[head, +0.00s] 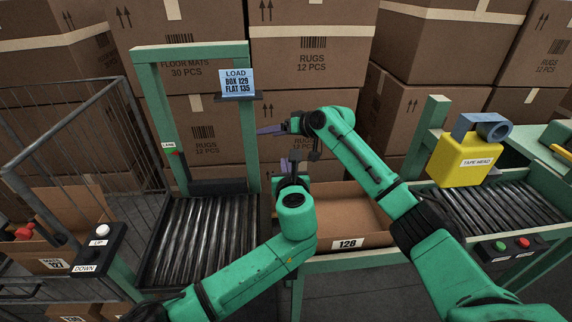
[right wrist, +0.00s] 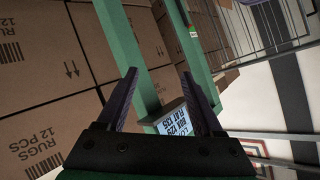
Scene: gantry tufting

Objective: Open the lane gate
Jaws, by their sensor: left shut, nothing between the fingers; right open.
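A green upright frame (head: 190,53) stands at the far end of the left roller lane (head: 205,235). A dark panel (head: 218,187) sits low between its posts and looks like the lane gate, lowered. A small LANE label (head: 168,145) with a green and red piece below it is on the left post; it also shows small in the right wrist view (right wrist: 193,32). My right gripper (head: 268,131) is open and empty, pointing left, right of the frame's right post. In the right wrist view its fingers (right wrist: 158,78) are spread. My left gripper (head: 291,164) is shut and empty below it.
An open carton marked 128 (head: 345,215) lies right of my left gripper. An UP/DOWN button box (head: 97,246) and wire cage (head: 75,125) stand left.

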